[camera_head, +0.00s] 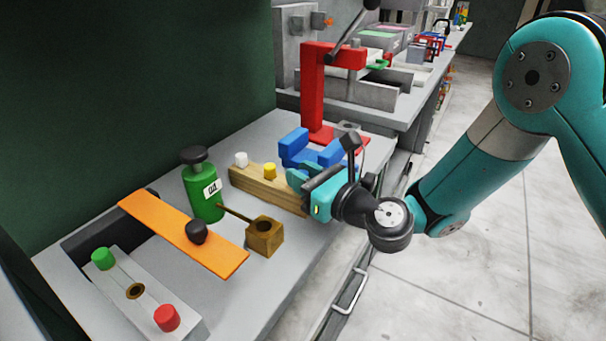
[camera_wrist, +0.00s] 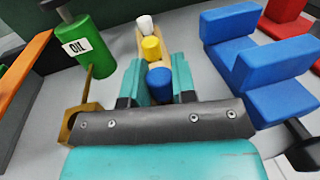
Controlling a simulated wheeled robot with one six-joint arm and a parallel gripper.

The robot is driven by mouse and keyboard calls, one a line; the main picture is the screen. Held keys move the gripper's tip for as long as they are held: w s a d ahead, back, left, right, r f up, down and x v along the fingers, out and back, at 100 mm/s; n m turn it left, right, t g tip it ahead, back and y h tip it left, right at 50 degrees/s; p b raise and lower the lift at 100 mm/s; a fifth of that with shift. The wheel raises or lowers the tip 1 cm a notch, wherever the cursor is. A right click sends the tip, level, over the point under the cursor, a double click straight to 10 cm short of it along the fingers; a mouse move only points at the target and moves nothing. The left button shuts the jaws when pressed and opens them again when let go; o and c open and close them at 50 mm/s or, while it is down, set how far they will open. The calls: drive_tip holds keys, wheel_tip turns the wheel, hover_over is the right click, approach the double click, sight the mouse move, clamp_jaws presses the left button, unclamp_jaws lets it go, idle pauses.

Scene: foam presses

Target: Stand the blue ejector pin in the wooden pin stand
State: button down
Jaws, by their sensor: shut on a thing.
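The wooden pin stand (camera_head: 266,190) lies on the bench left of my gripper. A white pin (camera_head: 240,159) and a yellow pin (camera_head: 269,171) stand upright in it. My gripper (camera_head: 300,181) is at the stand's right end. In the wrist view, its teal fingers are shut on the blue ejector pin (camera_wrist: 159,84), whose rounded blue top shows between them. The blue pin is in line with the yellow pin (camera_wrist: 151,48) and white pin (camera_wrist: 145,25). Its lower part is hidden, so I cannot tell whether it is in the stand. The head view hides the blue pin.
A blue slotted block (camera_head: 312,152) and a red press (camera_head: 312,90) stand behind my gripper. A green oil bottle (camera_head: 204,188), a brass block (camera_head: 264,237) with a rod and an orange bar (camera_head: 176,228) are to the left. A button panel (camera_head: 148,293) is at the front left.

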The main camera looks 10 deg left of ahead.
drive_tip(key=shift+f+b, duration=0.4)
drive_tip(key=shift+f, duration=0.2)
drive_tip(key=c, duration=0.8)
unclamp_jaws()
drive_tip(key=shift+c, duration=0.2)
drive_tip(key=b+v, duration=1.7)
drive_tip(key=b, duration=0.2)
drive_tip(key=shift+d, duration=0.2)
drive_tip(key=shift+s, duration=0.1)
